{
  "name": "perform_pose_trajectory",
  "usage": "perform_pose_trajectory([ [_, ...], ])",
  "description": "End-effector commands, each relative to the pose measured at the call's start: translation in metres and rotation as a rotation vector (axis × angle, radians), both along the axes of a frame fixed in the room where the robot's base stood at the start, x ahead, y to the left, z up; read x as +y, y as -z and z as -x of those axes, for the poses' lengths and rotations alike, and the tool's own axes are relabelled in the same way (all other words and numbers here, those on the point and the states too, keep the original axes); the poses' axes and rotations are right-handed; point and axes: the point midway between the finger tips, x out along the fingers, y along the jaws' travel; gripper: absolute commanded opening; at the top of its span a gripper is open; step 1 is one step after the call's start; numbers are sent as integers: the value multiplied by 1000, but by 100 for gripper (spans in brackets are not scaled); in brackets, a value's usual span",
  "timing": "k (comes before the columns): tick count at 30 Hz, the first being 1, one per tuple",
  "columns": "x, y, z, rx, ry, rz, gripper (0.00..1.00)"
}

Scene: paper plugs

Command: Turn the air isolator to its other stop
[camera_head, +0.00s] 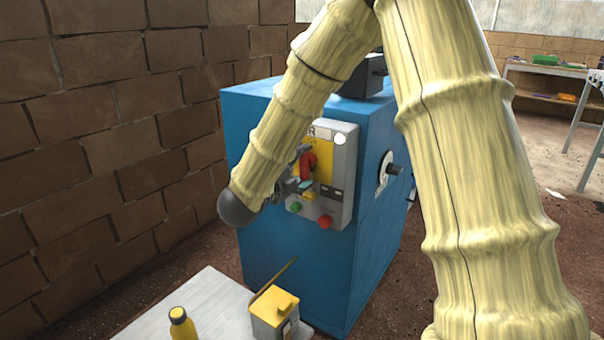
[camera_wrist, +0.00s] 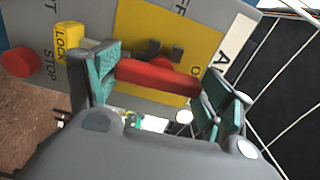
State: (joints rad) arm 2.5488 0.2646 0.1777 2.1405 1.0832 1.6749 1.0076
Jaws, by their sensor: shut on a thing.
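The air isolator's red handle (camera_head: 308,165) sits on a yellow plate on the grey panel of the blue cabinet. In the wrist view the red handle (camera_wrist: 158,78) lies between the two teal-padded fingers of my gripper (camera_wrist: 155,92), nearly crosswise in that picture. My gripper (camera_head: 298,172) is at the panel front, shut on the handle. The yellow plate (camera_wrist: 205,35) shows behind it with partly hidden lettering. My arm covers part of the panel's left side in the head view, so the handle's full angle is hard to read there.
A yellow lock tab (camera_wrist: 68,42) sits beside my left finger in the wrist view. A red stop button (camera_head: 325,221) and a green button (camera_head: 295,207) are below the handle. A white table (camera_head: 205,300) stands in front with a yellow bottle (camera_head: 181,325) and a yellow-topped box (camera_head: 274,315).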

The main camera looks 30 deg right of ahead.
Motion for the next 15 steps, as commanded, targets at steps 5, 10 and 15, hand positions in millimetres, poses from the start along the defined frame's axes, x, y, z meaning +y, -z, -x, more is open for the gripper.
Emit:
perform_pose_trajectory([
  [5,1,2,0,-38,-2,-18,56],
  [10,1,2,0,-51,-2,-23,56],
  [15,1,1,0,-51,-2,-25,56],
])
